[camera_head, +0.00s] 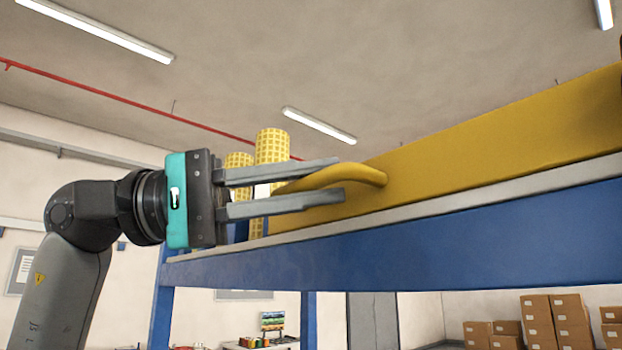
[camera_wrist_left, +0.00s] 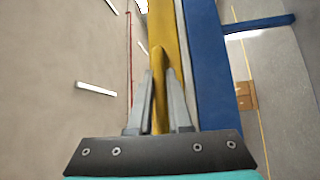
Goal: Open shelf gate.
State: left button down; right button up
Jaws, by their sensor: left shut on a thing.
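The shelf gate (camera_head: 480,140) is a long yellow panel along the top of the blue shelf (camera_head: 420,255). It carries a curved yellow handle (camera_head: 362,174). My left gripper (camera_head: 338,178) reaches in from the left and its two fingers lie above and below the handle, shut on it. In the left wrist view the handle (camera_wrist_left: 159,62) lies between the fingertips (camera_wrist_left: 160,75), with the yellow gate (camera_wrist_left: 162,22) beyond it. Part of the handle is hidden behind the upper finger. My right gripper is in neither view.
Two yellow mesh rolls (camera_head: 272,146) stand upright behind the left end of the gate. Blue posts (camera_head: 308,318) hold the shelf up. Cardboard boxes (camera_head: 552,318) are stacked far off at the lower right. The air above the gate is clear.

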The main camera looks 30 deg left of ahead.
pick_arm(q)
jog(key=c, duration=0.8)
grip_release()
jog(key=shift+c, duration=0.2)
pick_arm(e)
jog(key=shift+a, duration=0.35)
pick_arm(q)
jog(key=shift+a, duration=0.15)
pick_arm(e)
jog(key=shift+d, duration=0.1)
pick_arm(q)
jog(key=shift+s+a+f, duration=0.1)
jog(key=shift+s+a, duration=0.05)
jog(key=shift+a, duration=0.25)
jog(key=b+v, duration=0.3)
jog(key=v, duration=1.1)
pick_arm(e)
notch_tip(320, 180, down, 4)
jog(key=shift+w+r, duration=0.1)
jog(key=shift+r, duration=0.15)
pick_arm(q)
jog(key=shift+s, duration=0.1)
